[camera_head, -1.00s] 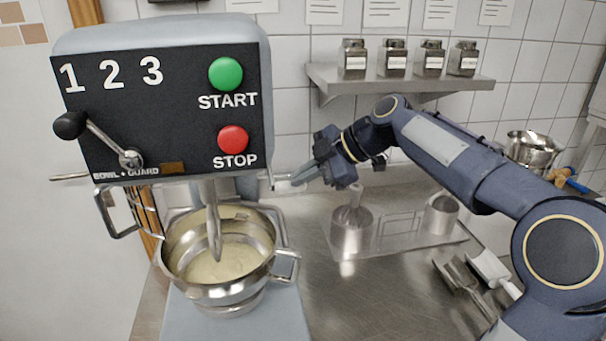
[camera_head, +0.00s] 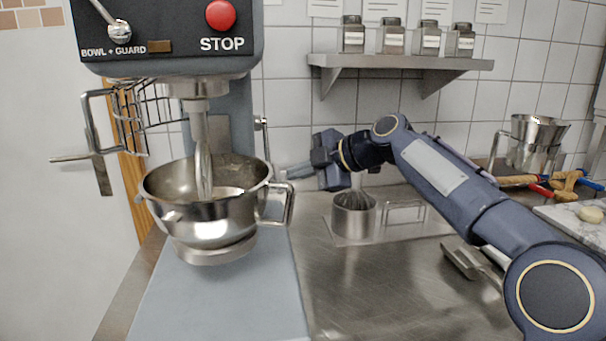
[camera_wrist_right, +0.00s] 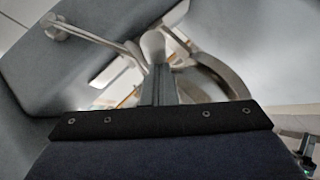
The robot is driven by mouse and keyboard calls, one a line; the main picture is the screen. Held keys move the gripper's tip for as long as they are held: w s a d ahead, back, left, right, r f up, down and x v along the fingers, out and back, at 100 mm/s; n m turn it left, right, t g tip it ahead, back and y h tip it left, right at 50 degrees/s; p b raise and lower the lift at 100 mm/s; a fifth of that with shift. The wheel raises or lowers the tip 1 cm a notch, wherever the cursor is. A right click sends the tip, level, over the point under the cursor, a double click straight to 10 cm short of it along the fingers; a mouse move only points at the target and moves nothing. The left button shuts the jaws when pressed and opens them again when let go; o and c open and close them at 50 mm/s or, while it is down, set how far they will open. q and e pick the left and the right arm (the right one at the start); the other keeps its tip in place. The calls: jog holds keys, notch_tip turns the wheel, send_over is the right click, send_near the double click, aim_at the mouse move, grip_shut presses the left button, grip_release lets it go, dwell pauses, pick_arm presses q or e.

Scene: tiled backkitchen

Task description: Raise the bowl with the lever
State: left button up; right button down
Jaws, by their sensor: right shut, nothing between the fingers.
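The steel bowl (camera_head: 210,225) hangs under the mixer head, around the beater (camera_head: 203,160). A metal lever (camera_head: 265,140) sits on the right side of the mixer column; its lower part is hidden near the bowl's rim. My right gripper (camera_head: 287,173) is shut and empty, pointing left beside the lever, just right of the bowl and above its side handle. In the right wrist view, the lever (camera_wrist_right: 95,38) runs from a round pivot to a pale knob (camera_wrist_right: 152,44) just beyond the shut fingertips (camera_wrist_right: 159,72). I cannot tell whether they touch. My left gripper is out of view.
The mixer's wire guard (camera_head: 140,110) and a side bracket are at left. A counter holds a steel pot with a whisk (camera_head: 353,212), a scoop (camera_head: 470,262) and a steel container (camera_head: 535,140). A shelf (camera_head: 400,62) carries several jars. The counter's front is clear.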

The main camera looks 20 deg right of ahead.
jog(key=w+d+f+n+t+b, duration=0.2)
jog(key=w+f+b, duration=0.5)
jog(key=f+b, duration=0.5)
jog(key=t+b, duration=0.1)
jog(key=b, duration=0.3)
jog(key=shift+w+b, duration=0.35)
jog(key=shift+f, duration=0.1)
